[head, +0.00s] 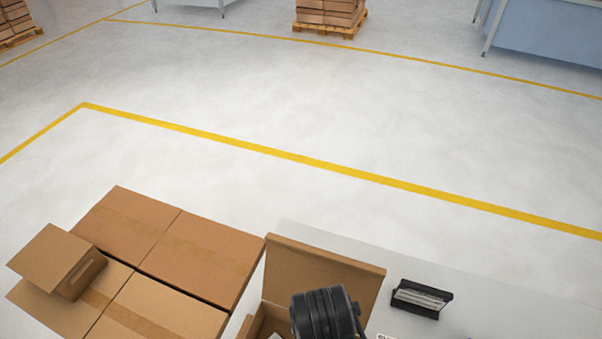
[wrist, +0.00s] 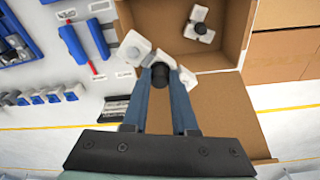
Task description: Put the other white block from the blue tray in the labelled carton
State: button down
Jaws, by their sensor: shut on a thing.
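In the wrist view my gripper (wrist: 161,76) is shut on a white block (wrist: 136,47) with a black round part between the fingertips. The held block is over the near-left edge of the open carton (wrist: 236,30); I cannot tell whether they touch. Another white block (wrist: 200,24) with a black part lies inside the carton. The blue tray (wrist: 22,38) is at the upper left, partly cut off. In the head view the carton's raised flap (head: 325,268) shows behind my dark wrist, which hides much of the carton; the fingers are out of view there. No label is readable.
A red-and-blue tool (wrist: 75,48) lies between tray and carton. Several small blue-and-white pieces (wrist: 52,95) stand in a row at left. A black holder (head: 421,298) stands right of the carton. Closed cardboard boxes (head: 200,255) crowd its left side.

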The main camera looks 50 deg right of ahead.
jog(key=shift+s, duration=0.2)
jog(key=shift+s+f+b, duration=0.1)
jog(key=shift+f+b, duration=0.45)
jog(key=shift+f, duration=8.35)
jog(key=shift+f, duration=0.1)
jog(key=c, duration=0.7)
grip_release()
jog(key=shift+f, duration=0.1)
jog(key=r, duration=0.4)
jog(key=a+r, duration=0.1)
jog(key=r, duration=0.7)
jog(key=shift+s+a+r, duration=0.1)
jog(key=shift+a+r, duration=0.05)
jog(key=shift+a, duration=0.05)
